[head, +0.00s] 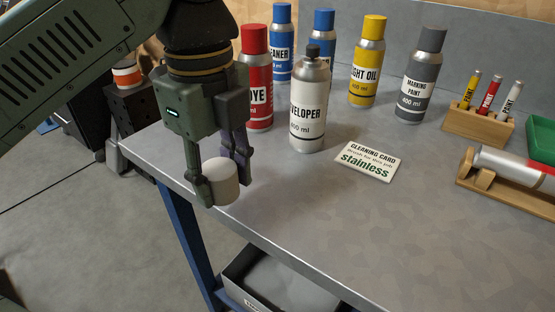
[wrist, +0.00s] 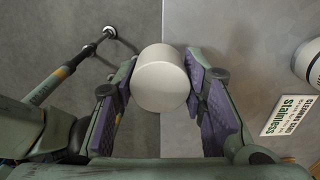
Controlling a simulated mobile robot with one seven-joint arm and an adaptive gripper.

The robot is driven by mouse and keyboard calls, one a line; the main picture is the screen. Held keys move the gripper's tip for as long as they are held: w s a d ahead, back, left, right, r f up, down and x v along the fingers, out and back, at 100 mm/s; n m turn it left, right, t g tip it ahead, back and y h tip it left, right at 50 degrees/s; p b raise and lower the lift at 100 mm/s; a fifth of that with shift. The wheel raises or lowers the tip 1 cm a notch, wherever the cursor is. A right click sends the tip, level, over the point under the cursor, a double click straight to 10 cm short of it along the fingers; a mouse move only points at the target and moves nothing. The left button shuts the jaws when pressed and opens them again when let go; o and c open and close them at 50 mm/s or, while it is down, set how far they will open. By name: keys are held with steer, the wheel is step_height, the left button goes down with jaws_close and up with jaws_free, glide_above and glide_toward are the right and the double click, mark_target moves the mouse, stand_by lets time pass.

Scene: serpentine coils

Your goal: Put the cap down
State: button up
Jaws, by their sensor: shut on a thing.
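A white, round cap (head: 221,181) is held between the fingers of my gripper (head: 219,183). The cap also shows in the wrist view (wrist: 160,78), between the purple pads of my gripper (wrist: 161,90). In the wrist view the cap overlaps the line between the dark floor and the grey bench top (head: 290,200). In the head view it appears by the bench's left front edge; its height over the bench is hard to tell. A developer can (head: 309,105) stands upright to the right of my gripper, with a dark nozzle on top and no cap on it.
Red (head: 257,80), blue (head: 282,45), yellow (head: 368,62) and grey (head: 421,75) cans stand behind. A cleaning card reading "stainless" (head: 369,162) lies right of the developer can. A marker block (head: 478,124) and a wooden cradle (head: 510,185) stand at right. The front middle of the bench is clear.

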steer(key=p, duration=0.3)
glide_above(276, 172)
steer(key=shift+f, duration=2.5)
steer(key=o, duration=0.8)
steer(key=shift+o, duration=0.2)
steer(key=shift+r, duration=0.15)
step_height(276, 172, up, 12)
steer(key=shift+d+r, duration=0.1)
